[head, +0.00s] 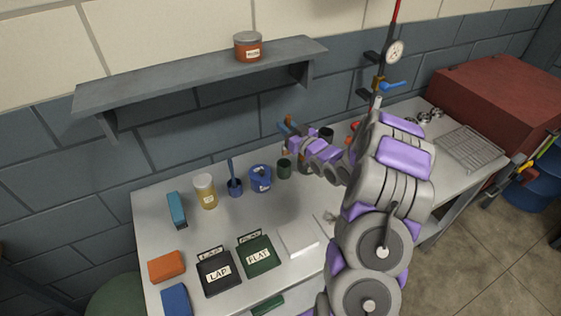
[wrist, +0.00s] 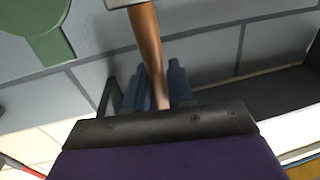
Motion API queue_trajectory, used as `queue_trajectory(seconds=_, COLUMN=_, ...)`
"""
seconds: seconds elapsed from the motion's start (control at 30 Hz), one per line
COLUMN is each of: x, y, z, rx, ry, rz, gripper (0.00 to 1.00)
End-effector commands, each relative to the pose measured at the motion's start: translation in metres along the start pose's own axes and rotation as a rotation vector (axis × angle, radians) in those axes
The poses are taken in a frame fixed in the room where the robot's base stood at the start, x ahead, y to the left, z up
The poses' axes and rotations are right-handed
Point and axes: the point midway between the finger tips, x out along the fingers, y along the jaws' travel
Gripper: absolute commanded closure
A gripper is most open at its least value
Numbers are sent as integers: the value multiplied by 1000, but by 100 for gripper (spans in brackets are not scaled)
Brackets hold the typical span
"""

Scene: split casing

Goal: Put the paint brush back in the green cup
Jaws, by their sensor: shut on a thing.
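My gripper (head: 290,133) is shut on the paint brush, near the back wall. In the wrist view the brush's brown wooden handle (wrist: 148,45) runs between the jaws, with a grey metal part at the top edge; the bristles are out of that view. In the head view a brown end of the brush (head: 289,119) shows above the jaws. The small dark green cup (head: 284,169) stands upright on the bench just below my gripper. I cannot tell whether the brush touches it.
A blue mug (head: 261,179), a blue cup with a stick-like tool (head: 235,187) and a yellow jar (head: 206,191) stand left of the green cup. A grey shelf (head: 200,78) is above. Black and green labelled boxes (head: 219,272) occupy the front.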

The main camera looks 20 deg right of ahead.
Motion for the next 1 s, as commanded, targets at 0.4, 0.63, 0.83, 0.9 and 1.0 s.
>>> queue_trajectory(seconds=0.4, x=6, y=-18, z=64, rx=-8, ry=-17, rz=-7, gripper=100)
queue_trajectory(seconds=0.63, x=4, y=-5, z=101, rx=11, ry=-25, rz=-4, gripper=100)
queue_trajectory(seconds=0.83, x=4, y=-1, z=110, rx=14, ry=-30, rz=-2, gripper=100)
queue_trajectory(seconds=0.9, x=4, y=-4, z=109, rx=12, ry=-30, rz=-2, gripper=76)
queue_trajectory(seconds=1.0, x=4, y=-9, z=107, rx=6, ry=-31, rz=-2, gripper=66)
